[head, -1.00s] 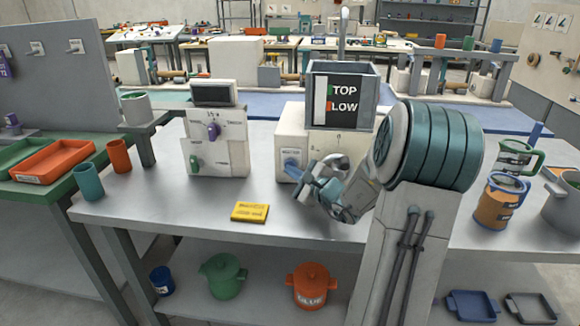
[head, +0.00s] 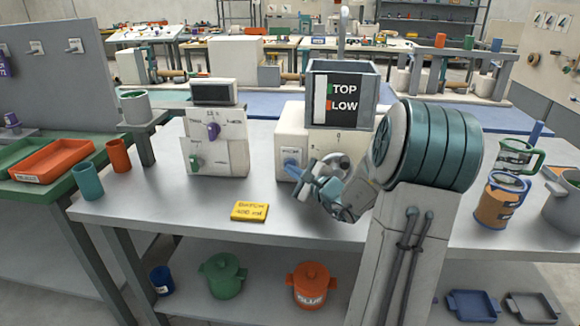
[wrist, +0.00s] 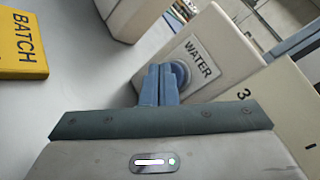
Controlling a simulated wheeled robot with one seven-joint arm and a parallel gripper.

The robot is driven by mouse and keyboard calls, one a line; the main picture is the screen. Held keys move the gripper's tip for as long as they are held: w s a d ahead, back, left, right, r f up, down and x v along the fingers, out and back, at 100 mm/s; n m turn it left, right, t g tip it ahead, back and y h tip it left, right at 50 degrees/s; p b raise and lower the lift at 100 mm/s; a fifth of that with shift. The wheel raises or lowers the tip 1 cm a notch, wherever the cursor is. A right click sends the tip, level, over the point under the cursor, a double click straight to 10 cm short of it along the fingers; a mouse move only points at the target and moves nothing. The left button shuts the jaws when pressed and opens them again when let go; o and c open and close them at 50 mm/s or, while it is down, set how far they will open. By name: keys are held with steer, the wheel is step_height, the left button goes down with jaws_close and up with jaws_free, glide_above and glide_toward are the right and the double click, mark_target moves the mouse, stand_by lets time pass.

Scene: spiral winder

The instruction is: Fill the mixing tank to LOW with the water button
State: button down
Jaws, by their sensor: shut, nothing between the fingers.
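The mixing tank (head: 368,100) is a grey box with a dark front panel marked TOP in green and LOW in red-orange. A pale gauge strip runs beside the marks; I cannot make out a water level in it. The water button (wrist: 186,74) is a round blue button on a cream block, under the word WATER. My gripper (wrist: 165,67) is shut and empty. Its blue fingertips are right in front of the button and cover part of it. I cannot tell whether they touch it. In the head view the gripper (head: 302,172) is at the block's front face.
A yellow BATCH card (head: 250,211) lies on the bench (head: 160,210). A cream machine (head: 217,145) with knobs and a dark display stands to the left. The bench front is mostly clear.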

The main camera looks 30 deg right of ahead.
steer(key=shift+w+f, duration=0.15)
steer(key=shift+f, duration=0.05)
steer(key=shift+r, duration=0.1)
steer(key=shift+s+a+f+b, duration=0.2)
steer(key=shift+s+b, duration=0.1)
steer(key=shift+b, duration=0.15)
steer(key=shift+s+a+b, duration=0.25)
steer(key=shift+s+a, duration=0.35)
steer(key=shift+s, duration=0.25)
steer(key=shift+s+a+b, duration=0.25)
steer(key=shift+s+a, duration=0.3)
steer(key=shift+s, duration=0.3)
